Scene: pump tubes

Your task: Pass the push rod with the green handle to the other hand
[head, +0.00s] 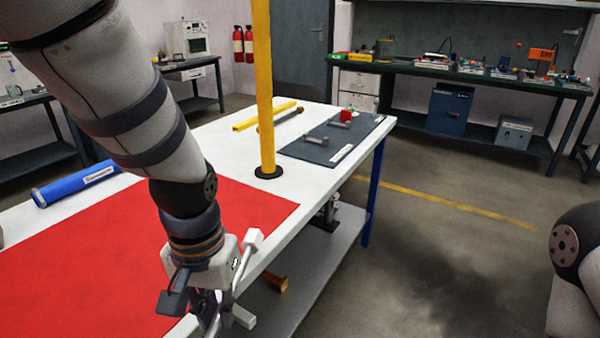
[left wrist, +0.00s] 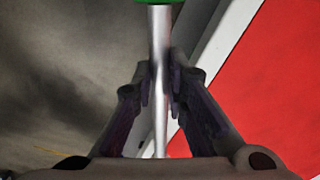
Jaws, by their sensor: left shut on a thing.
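The push rod (left wrist: 159,40) shows in the left wrist view as a straight silver shaft running up the middle. A sliver of its green handle (left wrist: 158,2) shows at the top edge; the rest of the handle is out of frame. My left gripper (left wrist: 160,88) is shut on the shaft, with a finger on each side. In the head view my left gripper (head: 222,316) points down over the front edge of the white table, and I cannot make out the rod clearly there. My right gripper is not in view; only part of my right arm shows at the right edge.
A yellow tube (head: 265,110) stands upright on a black base on the white table (head: 320,192). Another yellow tube (head: 262,118) lies behind it. A dark mat (head: 310,150) holds metal parts. A blue tube (head: 75,184) lies left, beside the red mat (head: 80,260). Floor right of the table is clear.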

